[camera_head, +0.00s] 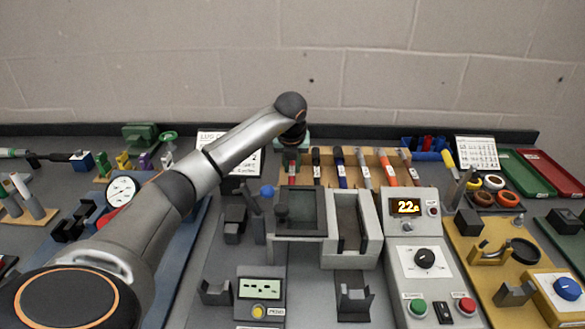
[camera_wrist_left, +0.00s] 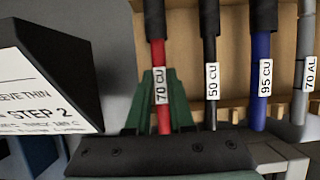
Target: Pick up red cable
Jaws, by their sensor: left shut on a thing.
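The red cable (camera_wrist_left: 159,55), with a black upper end and a white label reading 70 CU, stands upright in the left wrist view. The green fingers of my left gripper (camera_wrist_left: 161,82) are closed on it from both sides around its label. In the head view the left gripper (camera_head: 291,148) is at the left end of the cable rack (camera_head: 326,157), and part of the red cable (camera_head: 292,177) shows below it. The cable's lower end is hidden behind the gripper body in the wrist view. My right gripper is not in view.
Close to the right of the red cable stand a black cable (camera_wrist_left: 211,60), a blue cable (camera_wrist_left: 262,70) and a grey cable (camera_wrist_left: 304,60). A white step card (camera_wrist_left: 40,90) stands close on the left. A grey fixture (camera_head: 300,220) lies in front of the rack.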

